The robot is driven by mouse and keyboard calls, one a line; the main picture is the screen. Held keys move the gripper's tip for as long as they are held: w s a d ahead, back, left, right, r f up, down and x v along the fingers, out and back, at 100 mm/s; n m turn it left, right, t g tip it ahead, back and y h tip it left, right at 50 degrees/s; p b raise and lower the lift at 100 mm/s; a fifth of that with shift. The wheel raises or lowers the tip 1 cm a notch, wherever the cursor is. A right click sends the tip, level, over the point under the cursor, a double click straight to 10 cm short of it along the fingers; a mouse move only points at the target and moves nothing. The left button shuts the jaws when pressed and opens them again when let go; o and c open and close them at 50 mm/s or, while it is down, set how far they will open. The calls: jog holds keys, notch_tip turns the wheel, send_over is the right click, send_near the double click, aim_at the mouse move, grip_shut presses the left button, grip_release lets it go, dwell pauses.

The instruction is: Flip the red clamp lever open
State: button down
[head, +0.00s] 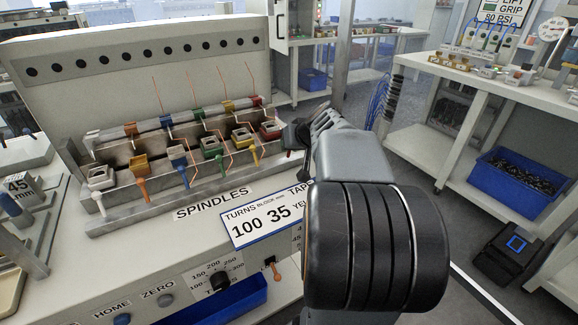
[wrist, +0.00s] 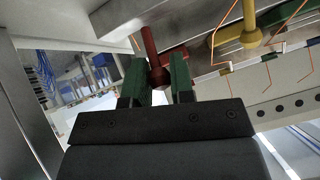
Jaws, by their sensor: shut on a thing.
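The red clamp lever (wrist: 155,62) shows in the wrist view as a red rod with a thicker round end. It sits between the two green fingers of my gripper (wrist: 158,82), which is shut on it. In the head view the red clamp (head: 271,131) is at the right end of the spindle row. My gripper (head: 296,134) reaches it from the right there, and my own arm stands in front. The red lever itself is hidden or too small to make out in the head view.
A yellow lever (wrist: 250,32) is next to the red one. Blue, green, orange and white clamps continue leftward along the grey spindle fixture (head: 135,205). Thin copper wires (head: 249,80) rise from the fixture. A sign (head: 262,218) stands in front.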

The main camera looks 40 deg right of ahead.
jog(key=shift+s+a+f+t+b, duration=0.1)
jog(key=shift+s+f+t+b, duration=0.3)
jog(key=shift+b, duration=1.5)
jog(key=shift+s+f+t+b, duration=0.1)
jog(key=shift+t+b, duration=0.6)
jog(key=shift+b, duration=1.6)
jog(key=shift+s+r+t+b, duration=0.15)
jog(key=shift+r+t+b, duration=0.15)
jog(key=shift+b, duration=0.35)
jog(key=c, duration=1)
grip_release()
jog(key=p+v, duration=0.2)
jog(key=v, duration=1.1)
jog(key=shift+s+r+p, duration=0.15)
jog(key=shift+s+p, duration=0.2)
jog(key=shift+p, duration=0.05)
jog(key=shift+a+r, duration=0.1)
